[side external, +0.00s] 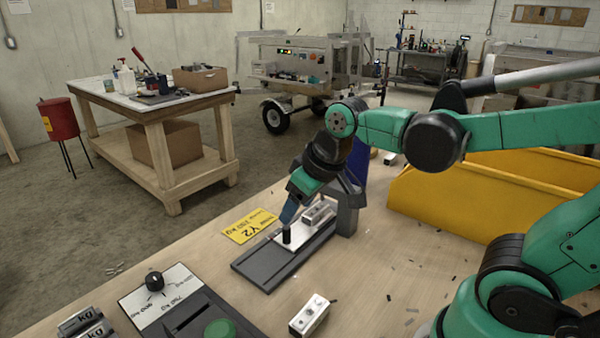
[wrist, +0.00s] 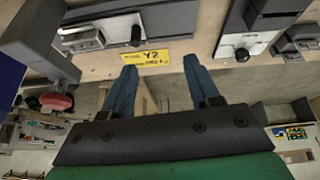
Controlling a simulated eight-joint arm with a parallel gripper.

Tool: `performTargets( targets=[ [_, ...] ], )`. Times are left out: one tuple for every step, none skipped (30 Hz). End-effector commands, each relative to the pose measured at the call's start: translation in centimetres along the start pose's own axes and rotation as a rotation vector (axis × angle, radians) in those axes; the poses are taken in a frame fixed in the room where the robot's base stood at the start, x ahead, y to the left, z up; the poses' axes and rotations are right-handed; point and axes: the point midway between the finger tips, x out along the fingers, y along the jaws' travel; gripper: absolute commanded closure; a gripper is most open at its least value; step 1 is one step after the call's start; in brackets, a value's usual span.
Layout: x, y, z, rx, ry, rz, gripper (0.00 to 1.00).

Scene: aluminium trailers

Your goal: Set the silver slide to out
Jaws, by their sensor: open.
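The silver slide (side external: 303,238) is a flat plate with an upright black knob (side external: 287,234). It lies on a dark grey rail base (side external: 262,272) toward the far right end, and the near left stretch of the rail is bare. In the wrist view the silver slide (wrist: 105,35) and its black knob (wrist: 136,36) show near the top. My gripper (side external: 288,213) appears close above the knob in the side view. In the wrist view my gripper (wrist: 158,66) is open and empty, its blue fingers apart, with the knob beyond the left fingertip. Contact cannot be told.
A yellow sign (side external: 250,226) lies beside the rail. A dial panel (side external: 160,297) with a black knob and a green button (side external: 219,329) stand at the front left. A small silver block (side external: 310,315) lies at the front. Yellow bins (side external: 440,205) stand at right.

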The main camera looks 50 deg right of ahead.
Motion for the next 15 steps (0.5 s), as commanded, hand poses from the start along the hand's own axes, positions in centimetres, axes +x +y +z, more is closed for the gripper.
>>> performTargets(
  targets=[
    [0.5,0.5,-0.9,-0.013,-0.046,0.001,0.45],
    [0.9,0.8,-1.2,-0.023,-0.077,0.0,0.45],
    [1.4,1.2,-1.7,-0.036,-0.116,-0.002,0.45],
    [1.9,1.5,-2.0,-0.047,-0.147,-0.005,0.45],
    [2.4,1.8,-2.3,-0.056,-0.177,-0.008,0.45],
    [3.1,2.2,-2.6,-0.068,-0.215,-0.014,0.45],
    [3.6,2.5,-2.8,-0.078,-0.243,-0.019,0.45],
    [4.2,2.7,-3.0,-0.086,-0.27,-0.024,0.45],
    [4.9,3.1,-3.2,-0.097,-0.304,-0.032,0.45],
    [5.5,3.4,-3.3,-0.104,-0.327,-0.038,0.45],
    [6.0,3.6,-3.3,-0.111,-0.349,-0.044,0.45],
    [6.6,3.8,-3.4,-0.119,-0.374,-0.051,0.45],
    [7.0,4.0,-3.4,-0.125,-0.39,-0.056,0.45],
    [7.3,4.2,-3.4,-0.129,-0.405,-0.061,0.45],
    [7.7,4.3,-3.4,-0.133,-0.419,-0.066,0.45]
  ],
)
